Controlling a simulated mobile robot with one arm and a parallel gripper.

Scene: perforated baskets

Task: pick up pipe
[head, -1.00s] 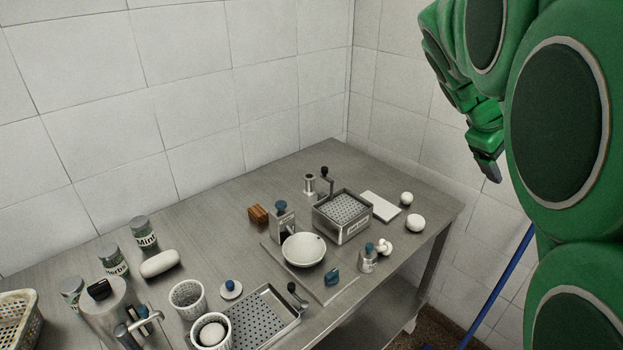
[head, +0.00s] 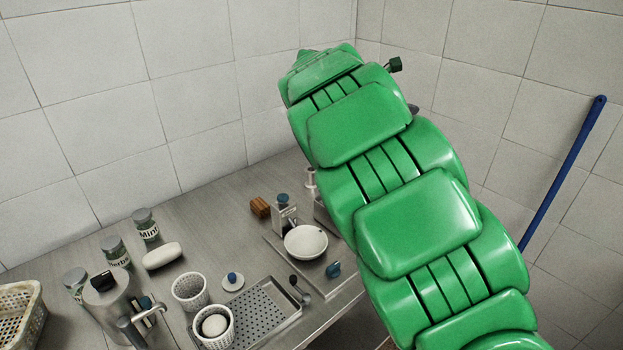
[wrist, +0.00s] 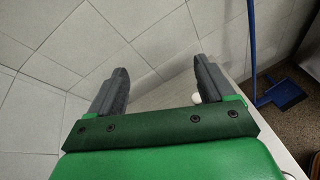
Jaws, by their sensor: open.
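I cannot tell for sure which item is the pipe. A short pale metal tube with a flange (head: 311,181) stands on the steel table, partly hidden by my green arm in the head view. A dark-knobbed crank-like piece (head: 297,284) lies at the perforated tray. My gripper (wrist: 162,72) is open and empty in the wrist view, its two grey fingers wide apart. It faces the tiled wall, with a white ball (wrist: 196,98) beside the right finger. In the head view my arm hides the gripper's fingers.
The perforated tray (head: 262,312), white bowl (head: 305,242), white cups (head: 189,290), jars (head: 146,225) and woven basket (head: 20,312) crowd the table (head: 215,215). My arm covers its right side. A blue pole (head: 565,170) leans at right; a blue dustpan (wrist: 280,93) is on the floor.

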